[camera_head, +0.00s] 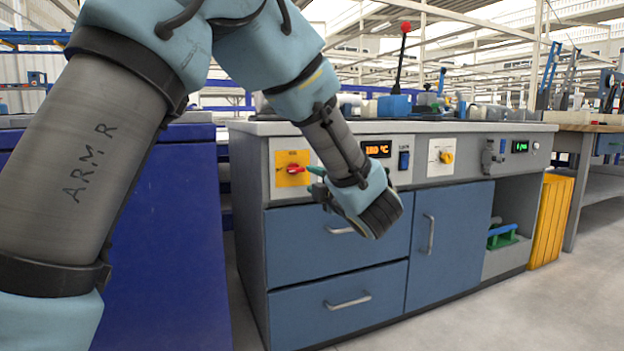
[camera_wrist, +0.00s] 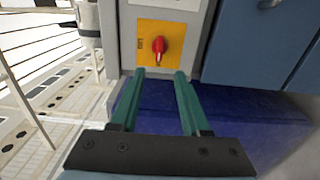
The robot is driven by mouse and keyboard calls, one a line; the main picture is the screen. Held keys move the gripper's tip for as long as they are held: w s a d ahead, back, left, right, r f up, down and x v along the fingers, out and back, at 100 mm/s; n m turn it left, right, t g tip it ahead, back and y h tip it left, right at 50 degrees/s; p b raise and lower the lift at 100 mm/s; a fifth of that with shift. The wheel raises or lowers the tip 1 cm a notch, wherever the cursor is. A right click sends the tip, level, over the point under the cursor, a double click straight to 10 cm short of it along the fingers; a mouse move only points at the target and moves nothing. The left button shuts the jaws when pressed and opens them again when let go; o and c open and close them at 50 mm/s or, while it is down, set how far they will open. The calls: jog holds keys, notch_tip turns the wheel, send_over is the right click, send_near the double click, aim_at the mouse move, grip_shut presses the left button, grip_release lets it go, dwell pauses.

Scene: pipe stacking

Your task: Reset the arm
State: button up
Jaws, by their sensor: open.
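My gripper (camera_head: 317,180) is in front of the grey workbench, mostly hidden behind my wrist in the head view, with only bits of green finger showing. In the wrist view my gripper (camera_wrist: 161,76) shows two green fingers set apart, with nothing between them. In the wrist view the red knob (camera_wrist: 158,46) is beyond the fingertips, and no contact shows.
Blue drawers (camera_head: 335,301) and a blue cupboard door (camera_head: 450,245) with handles are below the panel. A dark blue cabinet (camera_head: 170,250) stands at left, behind my arm. A yellow bin (camera_head: 551,220) stands at right. Open floor lies in front.

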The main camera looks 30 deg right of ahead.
dwell(0.3)
jog(key=w+a+m+g+h+p, duration=0.2)
jog(key=w+a+m+p, duration=0.1)
jog(key=w+a+m, duration=0.35)
jog(key=w+a+f+m+g+p, duration=0.1)
jog(key=a+f+m+g, duration=0.2)
jog(key=a, duration=0.3)
jog(key=w+a+f+m+g+p, duration=0.1)
jog(key=a+f+m+g, duration=0.2)
jog(key=a, duration=0.3)
jog(key=s+a+f+m+g+y+p, duration=0.2)
jog(key=s+a+f+m+g, duration=0.15)
jog(key=s+a, duration=0.65)
jog(key=s+a+f+m+g+y+p, duration=0.2)
jog(key=s+a+g, duration=0.35)
jog(key=a, duration=0.95)
notch_tip(320, 180, up, 38)
jog(key=p, duration=3.7)
jog(key=shift+s+d+t, duration=0.25)
jog(key=shift+d+t, duration=0.1)
jog(key=shift+t, duration=0.05)
jog(key=shift+f, duration=0.1)
